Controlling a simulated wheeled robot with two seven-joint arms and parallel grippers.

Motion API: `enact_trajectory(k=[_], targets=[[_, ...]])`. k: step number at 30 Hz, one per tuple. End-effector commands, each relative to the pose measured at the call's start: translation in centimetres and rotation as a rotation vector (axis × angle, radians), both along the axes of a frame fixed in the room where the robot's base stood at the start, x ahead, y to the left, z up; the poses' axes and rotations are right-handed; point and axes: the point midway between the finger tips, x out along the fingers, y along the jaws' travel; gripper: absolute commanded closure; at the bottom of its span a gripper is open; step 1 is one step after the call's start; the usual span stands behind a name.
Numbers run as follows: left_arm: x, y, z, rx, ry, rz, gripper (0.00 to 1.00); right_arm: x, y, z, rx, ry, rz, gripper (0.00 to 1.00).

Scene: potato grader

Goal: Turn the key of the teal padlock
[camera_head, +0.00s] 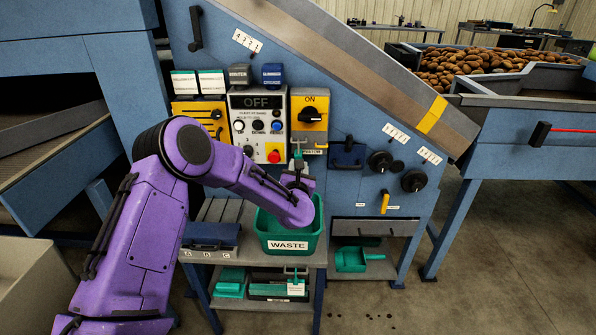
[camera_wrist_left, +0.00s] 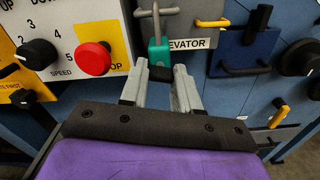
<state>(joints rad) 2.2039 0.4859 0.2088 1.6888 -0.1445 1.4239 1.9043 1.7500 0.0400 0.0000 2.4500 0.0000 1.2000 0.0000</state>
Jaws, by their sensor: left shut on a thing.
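The teal padlock (camera_wrist_left: 158,52) hangs by its grey shackle from a hasp at the left end of the ELEVATOR label (camera_wrist_left: 190,43). A black key head (camera_wrist_left: 160,74) sits just below the padlock body. In the wrist view my left gripper (camera_wrist_left: 160,82) has its two grey fingers on either side of the key head, shut on it. In the head view the padlock (camera_head: 298,155) is small, below the yellow ON switch box (camera_head: 309,118). My left gripper (camera_head: 297,180) is under it, partly hidden by my purple arm. My right gripper is not in view.
A red stop button (camera_wrist_left: 93,59) is left of the padlock. Below my wrist are the teal WASTE bin (camera_head: 289,246) and a shelf (camera_head: 215,254). Black knobs (camera_head: 381,162) are farther right on the blue panel.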

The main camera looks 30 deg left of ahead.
Motion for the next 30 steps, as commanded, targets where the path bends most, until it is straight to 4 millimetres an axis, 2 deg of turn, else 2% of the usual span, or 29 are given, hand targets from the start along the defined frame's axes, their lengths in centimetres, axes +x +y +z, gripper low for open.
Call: enact_trajectory(k=[12,30], targets=[[0.0,0.0,-0.2,0.336,0.207,-0.002,0.99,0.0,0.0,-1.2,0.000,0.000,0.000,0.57],[0.0,-0.1,-0.1,0.818,0.502,-0.003,0.99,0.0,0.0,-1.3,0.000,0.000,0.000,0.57]])
